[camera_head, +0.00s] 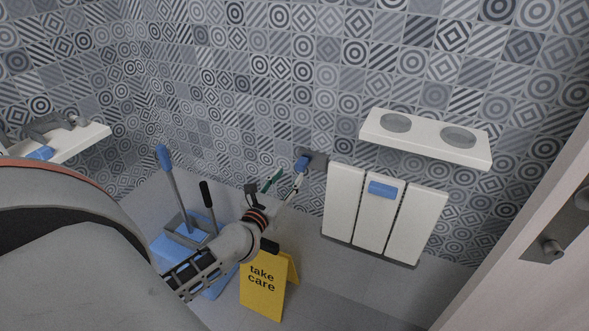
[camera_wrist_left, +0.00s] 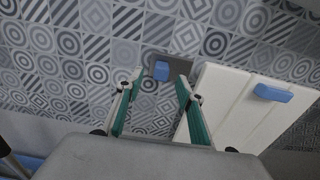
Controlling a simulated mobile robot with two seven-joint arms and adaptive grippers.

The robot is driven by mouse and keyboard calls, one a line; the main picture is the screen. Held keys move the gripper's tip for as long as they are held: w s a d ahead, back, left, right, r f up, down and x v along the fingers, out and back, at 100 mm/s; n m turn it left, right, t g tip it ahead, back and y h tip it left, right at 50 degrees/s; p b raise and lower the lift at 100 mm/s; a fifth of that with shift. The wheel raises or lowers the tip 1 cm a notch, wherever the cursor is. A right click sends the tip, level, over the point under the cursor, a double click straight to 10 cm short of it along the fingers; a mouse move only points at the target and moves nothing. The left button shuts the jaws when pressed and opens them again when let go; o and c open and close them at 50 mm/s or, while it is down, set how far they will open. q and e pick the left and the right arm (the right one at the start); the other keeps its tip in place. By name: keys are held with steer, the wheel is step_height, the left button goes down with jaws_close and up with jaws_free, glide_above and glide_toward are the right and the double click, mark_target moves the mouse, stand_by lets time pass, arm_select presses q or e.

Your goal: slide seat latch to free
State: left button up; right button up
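The seat latch (camera_head: 303,162) is a small blue block on a dark grey wall plate at the upper left of the folded seat. In the left wrist view the blue latch (camera_wrist_left: 162,70) shows just beyond the fingertips. The seat (camera_head: 345,200) has white slats standing against the wall and a blue handle (camera_head: 382,189). My left gripper (camera_head: 285,181) is open, with its green-padded fingers pointing at the latch. In the left wrist view my left gripper (camera_wrist_left: 159,80) has nothing between its fingers. Whether a finger touches the latch is unclear. My right gripper is out of view.
A white shelf (camera_head: 425,138) with two round holes is above the seat. A yellow "take care" sign (camera_head: 264,287) stands below my left arm. A blue bucket (camera_head: 180,247) with long handles stands to its left. A door (camera_head: 540,230) is at the right.

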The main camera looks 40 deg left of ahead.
arm_select(q)
steer(key=v, duration=0.3)
steer(key=shift+s, duration=0.25)
stand_by(0.4)
steer(key=s+d+f+m+h+p, duration=0.15)
steer(key=s+d+m+h, duration=0.25)
steer(key=d+m, duration=0.6)
steer(key=s+d+f+m+h+p, duration=0.1)
steer(key=s+d+f+m+h, duration=0.25)
steer(key=d+m, duration=0.65)
steer(key=s+d+f+m+g+p, duration=0.1)
steer(key=s+d+f+m+g, duration=0.1)
steer(key=s+f+m, duration=0.4)
steer(key=s+d+f+m+g+p, duration=0.2)
steer(key=s+f+m+g, duration=0.2)
steer(key=s+m, duration=0.5)
step_height(320, 180, down, 2)
steer(key=m, duration=0.8)
steer(key=shift+d+g, duration=0.25)
steer(key=shift+g, duration=0.15)
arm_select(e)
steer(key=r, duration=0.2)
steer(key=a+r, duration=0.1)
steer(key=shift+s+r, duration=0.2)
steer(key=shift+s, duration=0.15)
